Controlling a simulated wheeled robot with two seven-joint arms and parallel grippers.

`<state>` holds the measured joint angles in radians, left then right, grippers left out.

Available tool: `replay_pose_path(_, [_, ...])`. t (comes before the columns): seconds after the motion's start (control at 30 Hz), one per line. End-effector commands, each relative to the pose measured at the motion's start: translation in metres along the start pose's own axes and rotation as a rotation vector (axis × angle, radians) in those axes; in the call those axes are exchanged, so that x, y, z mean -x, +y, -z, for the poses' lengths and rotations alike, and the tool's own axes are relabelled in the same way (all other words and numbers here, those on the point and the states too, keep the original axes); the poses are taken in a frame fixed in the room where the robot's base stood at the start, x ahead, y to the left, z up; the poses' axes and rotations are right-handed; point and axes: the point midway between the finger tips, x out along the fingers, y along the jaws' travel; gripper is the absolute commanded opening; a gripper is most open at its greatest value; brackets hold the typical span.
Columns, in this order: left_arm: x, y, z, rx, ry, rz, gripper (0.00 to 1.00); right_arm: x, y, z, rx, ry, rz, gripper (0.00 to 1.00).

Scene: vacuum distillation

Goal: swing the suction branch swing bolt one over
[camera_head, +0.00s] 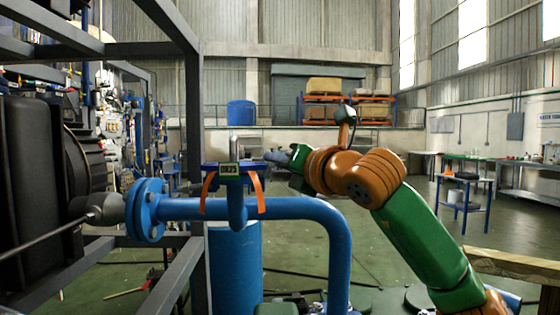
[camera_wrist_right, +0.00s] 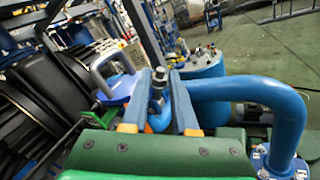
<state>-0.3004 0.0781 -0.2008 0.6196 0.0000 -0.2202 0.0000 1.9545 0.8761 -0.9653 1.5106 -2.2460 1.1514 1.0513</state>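The suction branch is a short blue stub on the blue pipe (camera_head: 285,208) in the head view, with a blue crosspiece (camera_head: 210,167) on top, a small display box (camera_head: 229,170) and two orange strips hanging down. My right gripper (camera_head: 272,157) reaches in from the right at the crosspiece's height. In the right wrist view my right gripper (camera_wrist_right: 158,100) is open, its two blue-grey fingers apart. An upright metal bolt with a nut-like head, seemingly the swing bolt (camera_wrist_right: 158,77), shows between the fingers with gaps beside it. Its lower end is hidden. My left gripper is out of view.
A blue bolted flange (camera_head: 149,210) joins the pipe to dark machinery and frame beams at left. The pipe bends down at right. A grey looped handle (camera_wrist_right: 108,62) stands left of the fingers. A blue drum (camera_head: 235,265) stands below the pipe; open floor lies beyond.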

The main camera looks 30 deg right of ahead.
Motion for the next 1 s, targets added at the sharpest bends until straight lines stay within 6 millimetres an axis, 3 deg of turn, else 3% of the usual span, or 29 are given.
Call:
replay_pose_path(0.27, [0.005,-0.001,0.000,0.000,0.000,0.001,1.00,-0.001,0.003,-0.002,0.022,0.011,0.005,0.00])
replay_pose_path(1.0, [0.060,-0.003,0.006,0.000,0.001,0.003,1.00,-0.011,0.029,-0.002,0.426,0.183,0.098,0.00])
